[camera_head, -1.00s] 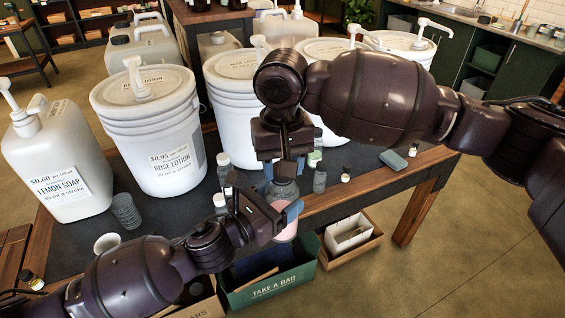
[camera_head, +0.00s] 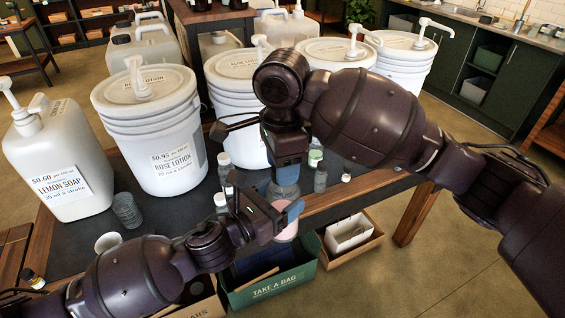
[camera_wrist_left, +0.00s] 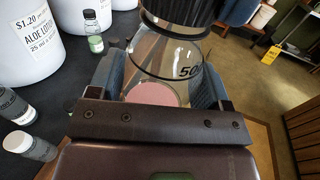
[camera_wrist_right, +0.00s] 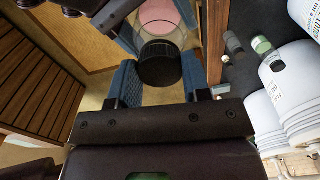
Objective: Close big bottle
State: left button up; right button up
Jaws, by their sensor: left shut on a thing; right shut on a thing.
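The big bottle (camera_head: 286,190) is clear, with pink liquid low inside and a black ribbed cap at its mouth. My left gripper (camera_wrist_left: 160,82) is shut around the bottle's body and holds it upright past the table's front edge. My right gripper (camera_wrist_right: 160,72) comes from above and is shut on the black cap (camera_wrist_right: 160,66). The cap also shows at the top of the left wrist view (camera_wrist_left: 180,10). It sits at the bottle's neck; how tightly it is seated cannot be told. In the head view my right gripper hides the cap.
The dark table (camera_head: 75,250) carries large white pump buckets (camera_head: 150,140), a lemon soap canister (camera_head: 58,165) and several small bottles and cups. A green box (camera_head: 270,287) and a brown box (camera_head: 352,240) stand below the front edge. Open floor lies to the right.

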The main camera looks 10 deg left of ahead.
jog(key=m, duration=0.3)
jog(key=o, duration=0.9)
jog(key=shift+r, duration=2.25)
jog(key=shift+c, duration=0.4)
